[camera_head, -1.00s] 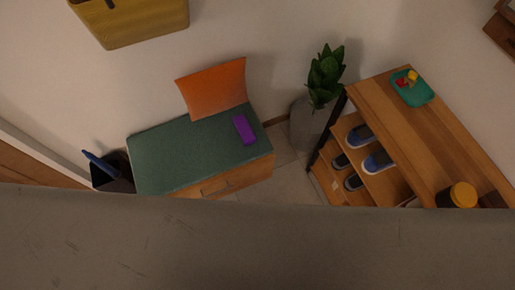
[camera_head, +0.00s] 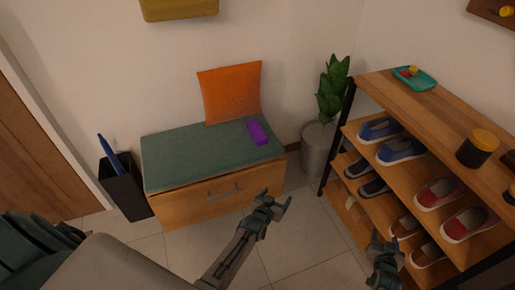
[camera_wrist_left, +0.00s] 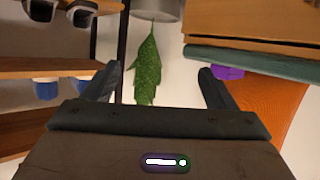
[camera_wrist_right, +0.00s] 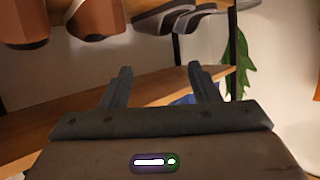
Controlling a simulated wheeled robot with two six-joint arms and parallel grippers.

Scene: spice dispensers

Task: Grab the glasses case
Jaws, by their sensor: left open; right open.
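The purple glasses case (camera_head: 257,132) lies on the green cushion of the bench (camera_head: 200,155), near its right end and in front of an orange pillow (camera_head: 230,92). The case also shows in the left wrist view (camera_wrist_left: 228,73), partly hidden by a finger and the cushion edge. My left gripper (camera_head: 276,199) is open and empty, lower in the picture than the case and in front of the bench. My right gripper (camera_head: 386,245) is open and empty near the shoe rack. The case is not visible in the right wrist view.
A shoe rack (camera_head: 365,147) with several shoes stands at the right. A teal tray (camera_head: 420,83) and a dark jar with a yellow lid (camera_head: 477,150) sit on top. A potted plant (camera_head: 333,92) stands between bench and rack. A black bin (camera_head: 125,190) is left of the bench.

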